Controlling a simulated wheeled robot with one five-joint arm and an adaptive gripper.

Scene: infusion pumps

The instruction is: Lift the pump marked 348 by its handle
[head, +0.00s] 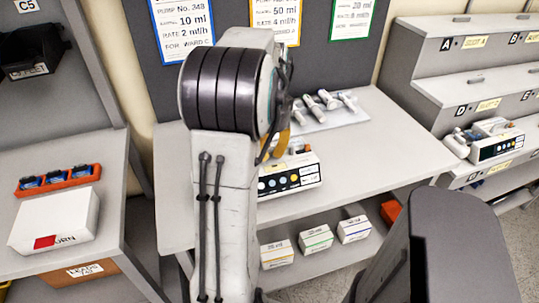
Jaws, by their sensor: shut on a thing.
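A white pump (305,174) with a dark front panel and coloured buttons is at the front of the middle table; my arm hides its left part. Its number is too small to read. My gripper (281,146) shows only in part behind my arm, as dark and orange pieces just above the pump. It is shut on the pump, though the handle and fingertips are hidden. I cannot tell whether the pump touches the table. A card on the back board (182,22) names pump 348, with 10 ml and 2 ml/h.
Several syringes (330,103) lie on a tray behind the pump. Boxes (316,239) stand on the shelf below. A second pump (497,142) sits on the lettered rack at right. A left table holds an orange tray (58,179) and a white box (55,221). The middle table's right side is clear.

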